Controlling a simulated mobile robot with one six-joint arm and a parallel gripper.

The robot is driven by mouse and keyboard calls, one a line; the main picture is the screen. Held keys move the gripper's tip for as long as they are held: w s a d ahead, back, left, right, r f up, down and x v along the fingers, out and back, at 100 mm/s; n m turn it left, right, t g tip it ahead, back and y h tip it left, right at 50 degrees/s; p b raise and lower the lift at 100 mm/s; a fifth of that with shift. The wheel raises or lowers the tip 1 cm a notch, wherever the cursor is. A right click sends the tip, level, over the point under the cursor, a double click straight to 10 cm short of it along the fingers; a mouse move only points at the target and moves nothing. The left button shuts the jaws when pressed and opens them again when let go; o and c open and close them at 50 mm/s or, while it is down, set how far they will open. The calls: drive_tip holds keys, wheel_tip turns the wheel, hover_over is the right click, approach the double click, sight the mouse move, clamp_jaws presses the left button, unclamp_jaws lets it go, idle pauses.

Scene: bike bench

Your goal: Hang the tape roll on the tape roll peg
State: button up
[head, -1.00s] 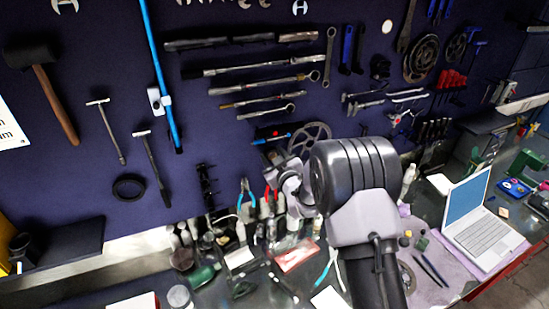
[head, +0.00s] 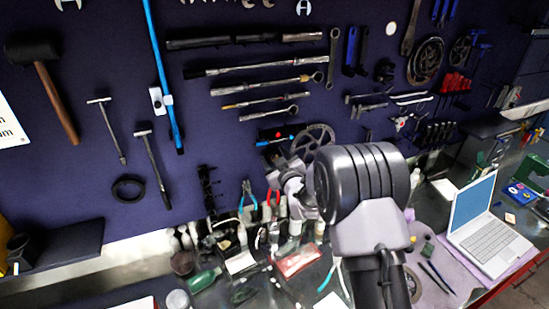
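My arm reaches toward the wall from the lower middle of the head view, and its thick dark links block the view of its end. Grey wrist parts show left of the links, but my gripper's fingers cannot be made out, nor whether they hold anything. I cannot pick out the tape roll for certain. A black ring (head: 128,188) is on the wall at the left, and I cannot tell whether it is a tape roll. No peg can be clearly identified as the tape roll peg.
The dark blue tool wall (head: 75,170) carries a mallet (head: 55,100), several wrenches and a chainring (head: 318,137) behind my wrist. An open laptop (head: 483,222) stands at the right.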

drive_tip(key=shift+o, duration=1.3)
drive_tip(key=b+v, duration=0.3)
drive_tip(key=v, duration=1.5)
drive_tip(key=s+d+f+m+g+h+b, duration=0.45)
drive_tip(key=s+d+f+m+b, duration=0.45)
drive_tip(key=b, duration=0.6)
drive_tip(key=s+a+f+m+g+b, duration=0.1)
drive_tip(key=s+f+b, duration=0.2)
drive_tip(key=s, duration=0.4)
drive_tip(key=s+a+f+m+g+b, duration=0.1)
drive_tip(key=s+f+g+b, duration=0.1)
drive_tip(key=s, duration=0.5)
drive_tip(key=s+a+f+m+g+y+b, duration=0.1)
drive_tip(key=s+f+g+b, duration=0.1)
drive_tip(key=s, duration=0.6)
wheel_tip(320, 180, down, 2)
drive_tip(key=shift+a+b, duration=0.25)
drive_tip(key=shift+b, duration=0.55)
